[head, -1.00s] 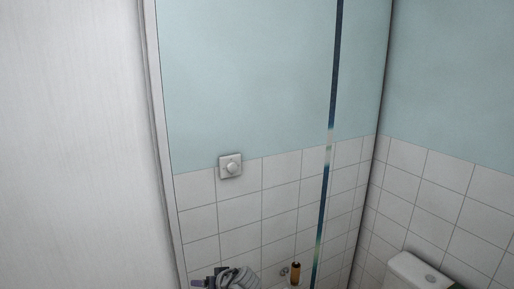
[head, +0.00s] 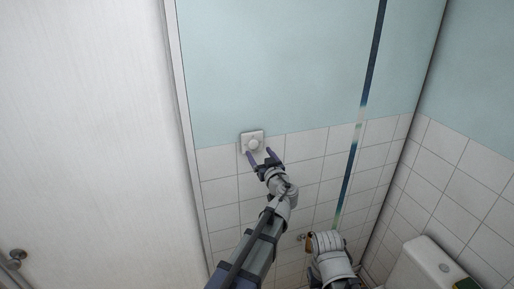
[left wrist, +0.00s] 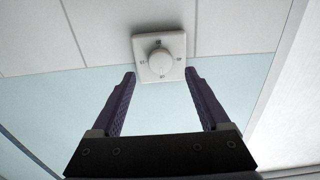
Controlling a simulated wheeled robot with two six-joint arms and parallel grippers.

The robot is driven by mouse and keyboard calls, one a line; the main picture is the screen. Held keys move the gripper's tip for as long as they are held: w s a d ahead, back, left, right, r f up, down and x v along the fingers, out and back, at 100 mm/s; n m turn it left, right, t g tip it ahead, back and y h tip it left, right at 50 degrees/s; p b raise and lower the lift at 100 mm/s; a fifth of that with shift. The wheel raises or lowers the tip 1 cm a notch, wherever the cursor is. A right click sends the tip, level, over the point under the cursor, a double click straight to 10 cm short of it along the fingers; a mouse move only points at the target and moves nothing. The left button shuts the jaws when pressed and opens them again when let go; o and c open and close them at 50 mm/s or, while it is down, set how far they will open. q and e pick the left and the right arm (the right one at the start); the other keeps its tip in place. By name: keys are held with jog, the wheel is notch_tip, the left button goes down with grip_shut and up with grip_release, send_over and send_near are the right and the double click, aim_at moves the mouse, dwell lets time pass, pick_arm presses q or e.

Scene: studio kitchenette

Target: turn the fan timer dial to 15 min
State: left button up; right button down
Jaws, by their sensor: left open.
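The fan timer dial (head: 253,144) is a round white knob on a square white plate (head: 245,136) on the wall, at the line between tiles and blue paint. In the left wrist view the knob (left wrist: 161,62) sits at the top centre, with small dark marks around it on the plate (left wrist: 145,42), too small to read surely. My left gripper (head: 261,156) is open and empty, just in front of and below the dial. In the left wrist view its fingers (left wrist: 163,78) stand apart either side of the plate's lower part, with the knob between and beyond them.
A white door (head: 90,120) with a handle (head: 14,258) is at left. A narrow patterned strip (head: 358,130) runs down the wall. A toilet cistern (head: 430,265) stands at lower right. A small brown object (head: 309,241) is partly hidden behind my right arm. The wall around the dial is clear.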

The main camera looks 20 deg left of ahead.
aim_at(254, 145)
pick_arm(q)
jog(key=shift+x, duration=2.35)
grip_shut()
